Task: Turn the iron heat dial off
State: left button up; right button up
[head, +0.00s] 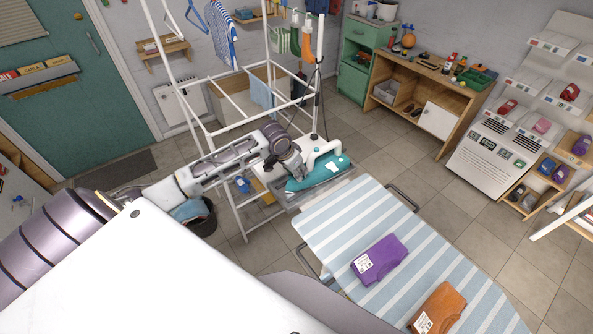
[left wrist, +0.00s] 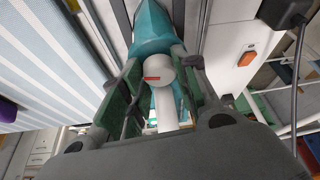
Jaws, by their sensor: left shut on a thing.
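The teal iron (head: 325,172) with a white handle rests on a grey stand (head: 297,199) at the end of the ironing board. My left gripper (head: 293,160) is at the iron's left end in the head view. In the left wrist view the iron's teal body (left wrist: 153,28) lies ahead of the left gripper (left wrist: 160,64). A round white dial (left wrist: 158,73) with a red mark sits between its green-padded fingers, which are closed on it. The exact finger contact is partly hidden. My right gripper is not in view.
The striped ironing board (head: 345,218) holds a purple folded cloth (head: 379,259) and an orange one (head: 438,307). A white drying rack (head: 237,207) stands close behind my left arm. In the left wrist view, an orange switch (left wrist: 247,58) and black plug (left wrist: 284,12) are at the right.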

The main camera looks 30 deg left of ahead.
pick_arm(q)
jog(key=shift+n, duration=0.6)
jog(key=o, duration=1)
jog(key=shift+r, duration=0.1)
jog(key=d+v, duration=0.1)
jog(key=v, duration=1)
jog(key=shift+s+a+r, duration=0.3)
jog(key=shift+s+r, duration=0.05)
